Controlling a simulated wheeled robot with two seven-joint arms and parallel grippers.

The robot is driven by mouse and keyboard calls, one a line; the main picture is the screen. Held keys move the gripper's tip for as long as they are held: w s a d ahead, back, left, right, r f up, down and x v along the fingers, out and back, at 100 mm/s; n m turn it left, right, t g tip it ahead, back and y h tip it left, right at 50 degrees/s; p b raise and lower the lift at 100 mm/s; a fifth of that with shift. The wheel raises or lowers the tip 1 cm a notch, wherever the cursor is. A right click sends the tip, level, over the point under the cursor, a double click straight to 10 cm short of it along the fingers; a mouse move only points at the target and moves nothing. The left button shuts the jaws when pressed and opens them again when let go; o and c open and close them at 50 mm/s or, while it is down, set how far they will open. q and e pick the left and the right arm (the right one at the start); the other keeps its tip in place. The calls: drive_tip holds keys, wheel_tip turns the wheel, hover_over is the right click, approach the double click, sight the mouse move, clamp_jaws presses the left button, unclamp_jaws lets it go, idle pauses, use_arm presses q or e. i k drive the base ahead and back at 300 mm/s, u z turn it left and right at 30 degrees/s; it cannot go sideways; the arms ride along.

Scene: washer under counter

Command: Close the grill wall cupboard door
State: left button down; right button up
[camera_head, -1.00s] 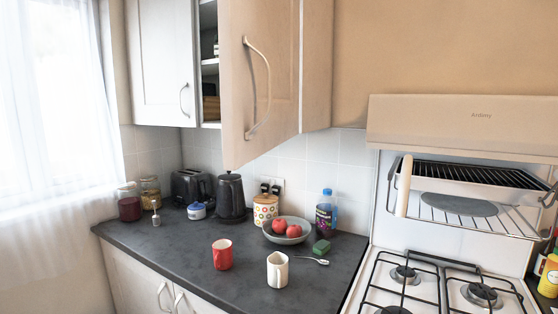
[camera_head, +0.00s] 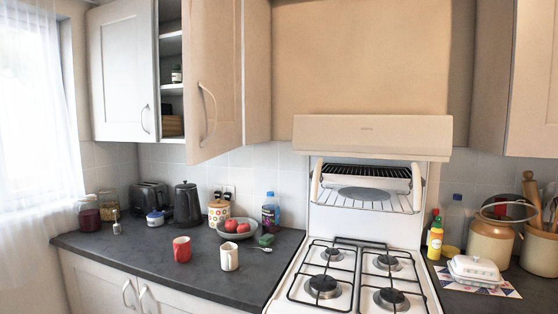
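The wall cupboard door (camera_head: 220,75) stands open and swung out toward me, left of the cooker. Its curved metal handle (camera_head: 207,112) is on the door's left part. To its left the cupboard's open inside (camera_head: 172,70) shows shelves with a small jar and a brown box. A second wall cupboard door (camera_head: 120,70) at the far left looks shut. The grill (camera_head: 365,188) sits over the cooker under a cream hood panel (camera_head: 370,132). Neither of my grippers is in view.
The dark counter (camera_head: 150,268) below holds a red mug (camera_head: 182,249), a white mug (camera_head: 229,257), a fruit bowl (camera_head: 237,230), a kettle (camera_head: 187,205) and a toaster (camera_head: 150,197). The gas hob (camera_head: 355,275) is at center. Crocks and a butter dish (camera_head: 475,268) stand at right.

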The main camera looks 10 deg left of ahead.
sight(212, 30)
drive_tip(key=z, duration=1.25)
drive_tip(key=i, duration=0.95)
drive_tip(key=u, duration=0.35)
